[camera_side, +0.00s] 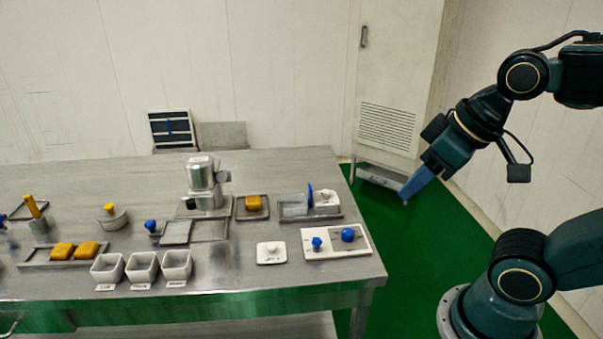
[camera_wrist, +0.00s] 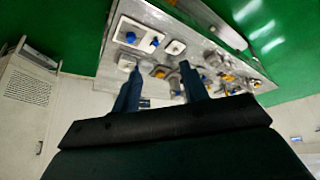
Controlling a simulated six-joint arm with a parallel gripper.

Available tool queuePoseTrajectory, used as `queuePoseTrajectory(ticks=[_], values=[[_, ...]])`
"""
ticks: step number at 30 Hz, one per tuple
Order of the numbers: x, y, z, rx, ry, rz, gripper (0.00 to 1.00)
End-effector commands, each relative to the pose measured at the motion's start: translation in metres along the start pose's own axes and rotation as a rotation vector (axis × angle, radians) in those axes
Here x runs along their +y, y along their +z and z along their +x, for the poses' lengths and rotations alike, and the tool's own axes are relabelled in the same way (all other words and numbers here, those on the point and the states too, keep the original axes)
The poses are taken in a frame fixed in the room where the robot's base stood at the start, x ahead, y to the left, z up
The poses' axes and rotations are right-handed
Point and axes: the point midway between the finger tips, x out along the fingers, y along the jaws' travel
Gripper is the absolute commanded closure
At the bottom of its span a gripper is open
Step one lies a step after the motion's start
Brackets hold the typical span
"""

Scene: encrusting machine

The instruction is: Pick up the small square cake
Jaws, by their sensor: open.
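Several golden-brown square cakes show in the side view. One cake (camera_side: 253,203) sits alone on a small dark square tray (camera_side: 240,216) right of the metal machine. Two more, a left cake (camera_side: 62,251) and a right cake (camera_side: 87,249), lie side by side on a long tray at the front left. I cannot tell which is the small one. My gripper (camera_side: 412,184) hangs in the air right of the table, far from all the cakes. In the wrist view my gripper (camera_wrist: 160,67) is open and empty, its two blue fingers apart.
A metal machine (camera_side: 202,180) stands mid-table. Three white cups (camera_side: 142,268) line the front. A white board (camera_side: 359,251) with blue knobs lies at the right, beside a small white plate (camera_side: 271,260). A tall cabinet (camera_side: 392,70) stands behind the green floor.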

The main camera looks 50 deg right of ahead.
Motion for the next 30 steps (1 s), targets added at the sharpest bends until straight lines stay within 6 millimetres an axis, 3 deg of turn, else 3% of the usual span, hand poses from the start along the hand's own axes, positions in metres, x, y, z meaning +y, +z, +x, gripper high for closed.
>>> queuePoseTrajectory(ticks=[14,16,30], values=[[0.0000,-0.0002,0.0000,0.000,0.000,0.001,0.56],[0.0000,-0.0002,0.0000,0.000,0.000,0.001,0.46],[-0.0006,-0.0099,0.0003,-0.005,-0.003,-0.015,0.46]])
